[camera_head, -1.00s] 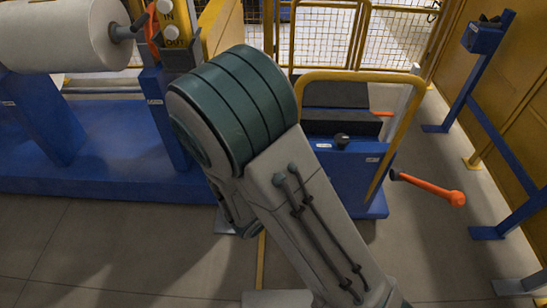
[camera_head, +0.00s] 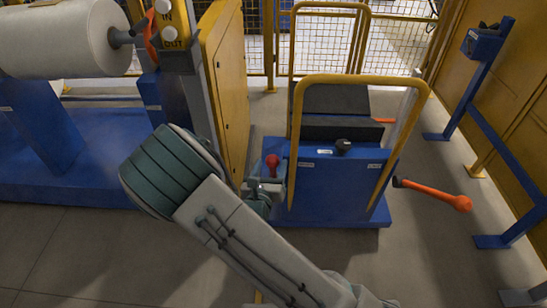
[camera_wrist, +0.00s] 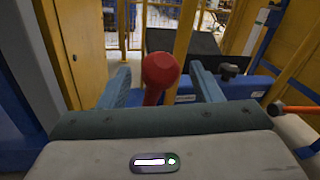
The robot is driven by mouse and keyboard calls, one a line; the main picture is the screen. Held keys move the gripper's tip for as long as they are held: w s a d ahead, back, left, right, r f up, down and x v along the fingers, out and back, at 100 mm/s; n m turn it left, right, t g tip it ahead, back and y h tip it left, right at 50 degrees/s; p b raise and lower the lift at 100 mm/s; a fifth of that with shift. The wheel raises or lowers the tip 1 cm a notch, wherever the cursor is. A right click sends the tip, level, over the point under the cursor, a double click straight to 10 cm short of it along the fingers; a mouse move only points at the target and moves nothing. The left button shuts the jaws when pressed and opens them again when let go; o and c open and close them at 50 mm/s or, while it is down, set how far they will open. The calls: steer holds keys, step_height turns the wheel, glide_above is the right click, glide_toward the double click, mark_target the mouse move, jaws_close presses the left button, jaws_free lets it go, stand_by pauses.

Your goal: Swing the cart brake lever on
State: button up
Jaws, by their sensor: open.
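The blue cart (camera_head: 340,190) with yellow hoop handles stands right of centre in the head view. A lever with a red knob (camera_head: 271,162) rises at its left front corner. The red knob (camera_wrist: 160,72) also shows upright between the two fingers of my gripper (camera_wrist: 160,86) in the wrist view. The fingers are apart, one on each side, with visible gaps to the knob. In the head view my gripper (camera_head: 262,192) is partly hidden by my arm, close to this lever. The labels on the cart are too small to read.
A black knob (camera_head: 343,146) sits on the cart top. An orange-handled bar (camera_head: 436,194) sticks out at the cart's right. A yellow cabinet (camera_head: 226,88) is close on the left, with a white roll (camera_head: 62,40) beyond. Floor is clear in front.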

mark_target(274, 157)
steer(key=shift+x, duration=2.2)
steer(key=shift+c, duration=0.3)
